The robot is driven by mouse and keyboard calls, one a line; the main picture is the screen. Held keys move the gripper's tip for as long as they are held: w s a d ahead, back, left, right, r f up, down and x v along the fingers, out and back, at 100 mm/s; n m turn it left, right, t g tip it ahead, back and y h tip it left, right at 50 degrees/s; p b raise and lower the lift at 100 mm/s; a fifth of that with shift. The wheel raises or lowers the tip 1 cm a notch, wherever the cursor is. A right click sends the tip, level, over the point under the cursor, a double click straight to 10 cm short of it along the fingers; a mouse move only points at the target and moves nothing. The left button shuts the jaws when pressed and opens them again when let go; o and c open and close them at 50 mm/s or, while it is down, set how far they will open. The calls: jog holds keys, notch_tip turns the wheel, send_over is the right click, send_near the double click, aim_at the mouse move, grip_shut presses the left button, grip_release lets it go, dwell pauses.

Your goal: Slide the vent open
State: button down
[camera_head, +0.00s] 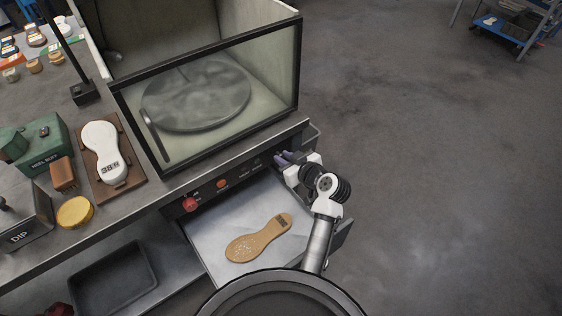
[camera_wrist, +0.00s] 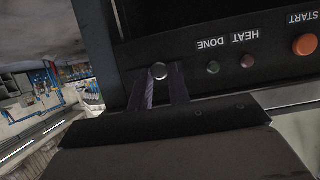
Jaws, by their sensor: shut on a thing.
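The machine's front panel (camera_wrist: 285,68) fills much of the wrist view, with HEAT and DONE lights and an orange START button, its lettering upside down. A small round metal knob (camera_wrist: 159,71), seemingly the vent's slide knob, shows there between the fingertips of my gripper (camera_wrist: 162,84). My gripper is shut on this knob. In the head view my gripper (camera_head: 284,160) is at the right end of the panel, below the glass box's corner, and the arm hides the knob. The vent opening itself is not seen clearly, and I cannot tell how far it is open.
A glass-fronted box (camera_head: 225,95) with a round grey disc stands above the panel. A red button (camera_head: 190,204) is on the panel's left. A tan sole (camera_head: 258,238) lies on a pale surface below, close to my arm. Open floor (camera_head: 440,180) lies to the right.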

aim_at(285, 149)
jog(key=shift+w+d+b, duration=0.45)
jog(key=shift+w+d, duration=0.5)
jog(key=shift+d, duration=0.3)
jog(key=c, duration=1.3)
grip_release()
jog(key=b+v, duration=0.3)
jog(key=v, duration=1.1)
jog(key=shift+f, duration=0.2)
